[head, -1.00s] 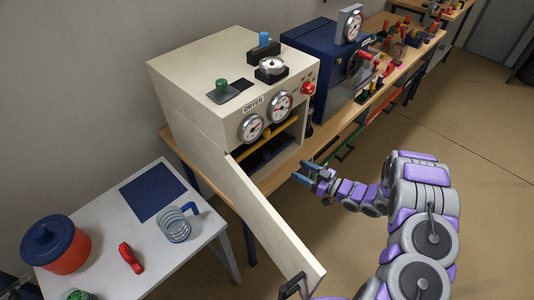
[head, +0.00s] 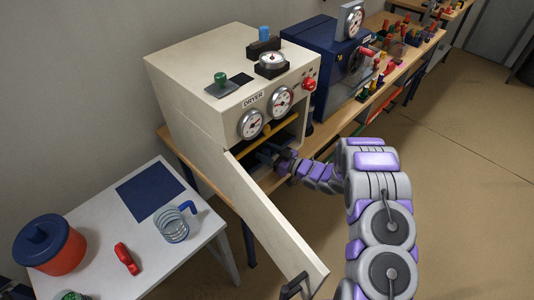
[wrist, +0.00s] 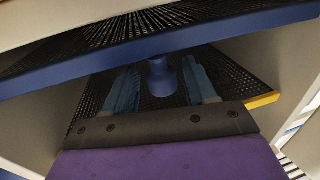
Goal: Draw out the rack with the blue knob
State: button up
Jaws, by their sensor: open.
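The dryer (head: 205,85) stands with its door (head: 275,215) swung open. The blue-edged rack (wrist: 90,70) crosses the wrist view, with mesh behind its front bar. Its blue knob (wrist: 162,80) sticks out from that bar. My gripper (wrist: 160,67) is open, with one finger on each side of the knob; I cannot tell whether either touches it. In the head view my gripper (head: 268,153) is inside the dryer opening, partly in shadow. A rack with a yellow edge (wrist: 262,101) shows in the wrist view, and its yellow bar (head: 283,125) shows in the head view.
The open door stands left of my arm. Dryer side walls (wrist: 290,75) flank the gripper closely. A blue machine (head: 320,60) adjoins the dryer. Floor at right is clear.

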jog(key=shift+a, duration=0.4)
jog(key=shift+d, duration=0.2)
jog(key=c, duration=0.4)
grip_shut()
